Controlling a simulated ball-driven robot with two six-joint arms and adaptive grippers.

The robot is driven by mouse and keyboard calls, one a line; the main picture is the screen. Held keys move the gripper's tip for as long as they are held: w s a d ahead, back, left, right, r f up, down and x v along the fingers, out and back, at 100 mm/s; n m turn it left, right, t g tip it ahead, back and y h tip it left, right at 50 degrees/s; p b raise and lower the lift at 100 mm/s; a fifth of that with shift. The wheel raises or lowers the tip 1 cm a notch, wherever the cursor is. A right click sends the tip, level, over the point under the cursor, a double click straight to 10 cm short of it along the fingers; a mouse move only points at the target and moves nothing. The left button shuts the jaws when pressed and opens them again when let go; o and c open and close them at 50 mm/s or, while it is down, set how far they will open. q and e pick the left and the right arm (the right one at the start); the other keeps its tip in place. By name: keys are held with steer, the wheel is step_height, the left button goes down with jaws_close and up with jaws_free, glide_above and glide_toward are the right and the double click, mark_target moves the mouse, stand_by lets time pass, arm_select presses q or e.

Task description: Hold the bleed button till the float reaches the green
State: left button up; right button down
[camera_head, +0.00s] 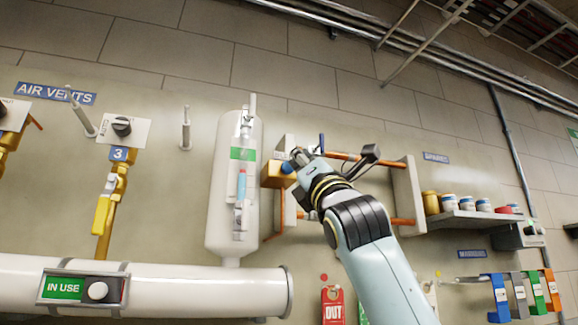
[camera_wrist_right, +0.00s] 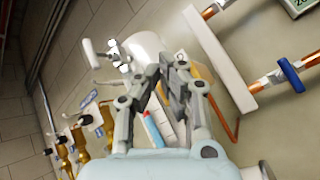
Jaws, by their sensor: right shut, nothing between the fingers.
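A white vessel (camera_head: 222,190) stands against the wall with a clear sight tube on its front. A green band (camera_head: 243,153) marks the upper part of the tube. The light-blue float (camera_head: 241,185), with a reddish top edge, sits below the band. It also shows in the wrist view (camera_wrist_right: 155,132). Right of the vessel is a brass block (camera_head: 272,176) with a blue button (camera_head: 287,167) on it. My right gripper (camera_head: 298,157) is shut and empty, its tips close by the button; contact cannot be told. In the wrist view the fingers (camera_wrist_right: 174,66) hide the button.
Copper pipes and a white bracket (camera_head: 407,195) are beside my right arm. A shelf (camera_head: 470,215) with several tins is at right. A white pipe (camera_head: 200,290) with an IN USE sign (camera_head: 62,288) runs below. Yellow vent valve 3 (camera_head: 104,212) is at left.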

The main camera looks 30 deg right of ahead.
steer(key=shift+w, duration=0.35)
steer(key=shift+w+d+p, duration=0.2)
steer(key=shift+w+p, duration=0.2)
steer(key=shift+w, duration=0.05)
stand_by(0.7)
stand_by(2.8)
steer(key=shift+s+a+p, duration=0.25)
steer(key=shift+s+p, duration=0.1)
steer(key=shift+s, duration=0.55)
steer(key=shift+s+a+p, duration=0.2)
steer(key=shift+s+p, duration=0.05)
steer(key=shift+s, duration=0.55)
steer(key=shift+s+a+p, duration=0.15)
steer(key=shift+s+p, duration=0.15)
steer(key=shift+s, duration=0.5)
steer(key=shift+s+a+p, duration=0.2)
steer(key=shift+s+p, duration=0.05)
steer(key=shift+s, duration=0.55)
stand_by(0.4)
